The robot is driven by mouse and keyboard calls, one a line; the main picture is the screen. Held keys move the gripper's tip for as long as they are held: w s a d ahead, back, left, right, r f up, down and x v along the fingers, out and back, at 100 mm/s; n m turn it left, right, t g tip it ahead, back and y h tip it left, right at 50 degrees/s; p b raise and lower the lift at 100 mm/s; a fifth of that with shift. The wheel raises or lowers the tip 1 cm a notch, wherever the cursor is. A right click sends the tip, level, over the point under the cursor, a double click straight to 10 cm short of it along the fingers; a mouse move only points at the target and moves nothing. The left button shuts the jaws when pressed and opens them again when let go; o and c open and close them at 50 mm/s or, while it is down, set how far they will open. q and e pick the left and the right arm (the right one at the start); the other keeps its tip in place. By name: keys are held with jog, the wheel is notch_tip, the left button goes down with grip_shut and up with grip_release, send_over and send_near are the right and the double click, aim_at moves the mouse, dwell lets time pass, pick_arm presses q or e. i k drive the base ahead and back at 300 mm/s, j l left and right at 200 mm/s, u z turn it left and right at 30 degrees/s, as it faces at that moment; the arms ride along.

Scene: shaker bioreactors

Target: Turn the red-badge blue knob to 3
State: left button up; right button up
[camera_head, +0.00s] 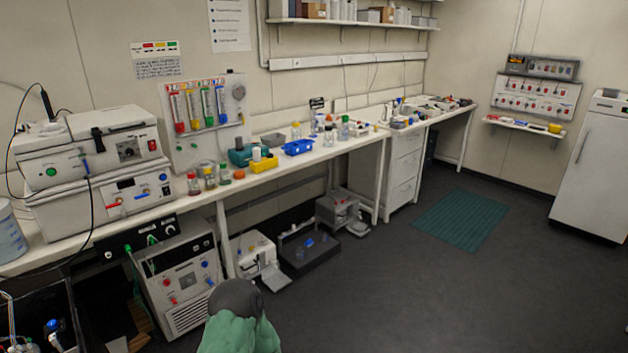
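Small blue knobs show on the right of the lower white shaker unit's front (100,203), which stands on the bench at the left. A small red part (113,203) is on the left of that front. The grey floor unit (180,280) below the bench has small blue knobs (208,273) at the right of its panel and red ones at the left. The upper white unit (95,155) has a round black dial (128,152) and a green knob (51,172). I cannot tell which blue knob bears a red badge, nor read any setting. Neither gripper is in view.
Jars, a blue tray (298,147) and a yellow tray (263,165) stand along the bench. Low equipment (308,250) sits on the floor below it. A green and dark grey shape (240,325), unclear what, is at the bottom edge.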

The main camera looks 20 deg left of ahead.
aim_at(52, 324)
jog(key=i+u, duration=0.15)
jog(key=i, duration=0.25)
jog(key=i+l+u, duration=0.2)
jog(key=i, duration=0.15)
jog(key=i+u, duration=0.15)
jog(key=u, duration=0.3)
jog(key=i+u, duration=0.15)
jog(key=u, duration=0.3)
jog(key=i+u, duration=0.15)
jog(key=u, duration=0.25)
jog(key=i+l+u, duration=0.1)
jog(key=u, duration=0.35)
jog(key=i+l+u, duration=0.1)
jog(key=u, duration=0.3)
jog(key=i+l+u, duration=0.15)
jog(key=u, duration=0.3)
jog(key=i+l+u, duration=0.25)
jog(key=u, duration=0.15)
jog(key=i+l+u, duration=0.1)
jog(key=u, duration=0.3)
jog(key=i+l+u, duration=0.1)
jog(key=l+u, duration=0.35)
jog(key=i+l+u, duration=0.15)
jog(key=l+u, duration=0.3)
jog(key=l, duration=0.55)
jog(key=l+u, duration=0.45)
jog(key=l, duration=0.55)
jog(key=k, duration=0.05)
